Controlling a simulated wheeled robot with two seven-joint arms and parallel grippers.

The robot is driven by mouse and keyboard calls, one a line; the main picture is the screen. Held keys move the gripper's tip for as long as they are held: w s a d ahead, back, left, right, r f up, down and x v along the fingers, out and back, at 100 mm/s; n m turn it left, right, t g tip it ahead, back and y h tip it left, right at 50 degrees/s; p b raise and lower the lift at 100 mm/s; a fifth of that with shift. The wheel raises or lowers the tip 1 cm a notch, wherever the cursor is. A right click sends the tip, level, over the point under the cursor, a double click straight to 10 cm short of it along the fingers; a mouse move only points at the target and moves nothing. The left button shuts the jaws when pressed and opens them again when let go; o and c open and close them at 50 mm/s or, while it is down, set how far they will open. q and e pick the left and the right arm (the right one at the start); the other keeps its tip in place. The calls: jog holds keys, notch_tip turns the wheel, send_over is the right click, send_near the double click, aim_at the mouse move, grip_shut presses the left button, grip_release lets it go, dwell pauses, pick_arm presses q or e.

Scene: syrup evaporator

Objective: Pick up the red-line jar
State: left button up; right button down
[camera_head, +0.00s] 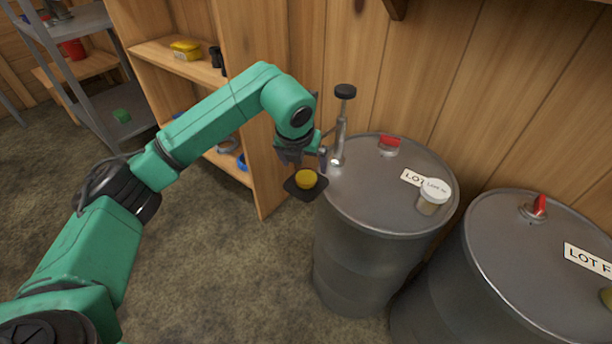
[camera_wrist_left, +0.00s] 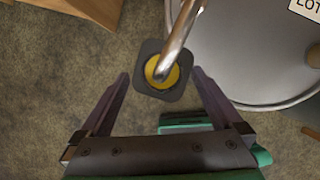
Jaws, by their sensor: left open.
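No red line shows on any jar, so I cannot tell which one is the red-line jar. A jar with a white lettered lid (camera_head: 433,191) stands on the near drum. A round yellow thing (camera_head: 305,179), perhaps a jar seen from above, sits on a small dark square plate (camera_head: 291,189) beside that drum. In the left wrist view the yellow thing (camera_wrist_left: 153,77) is partly covered by a metal pipe (camera_wrist_left: 180,32). My left gripper (camera_head: 306,160) is open and empty, its fingers pointing towards the plate. My right gripper is not in view.
The near drum (camera_head: 370,205) carries an upright metal pump (camera_head: 341,125) close to my left gripper and a red-topped bung (camera_head: 389,146). A second drum (camera_head: 510,255) stands to the right. A wooden shelf (camera_head: 262,185) is behind my left arm. The floor in front is clear.

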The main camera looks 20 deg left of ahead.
aim_at(306, 168)
pick_arm(q)
jog(key=x, duration=0.3)
jog(key=shift+d, duration=0.1)
jog(key=shift+r, duration=0.1)
grip_shut()
jog(key=shift+r, duration=0.15)
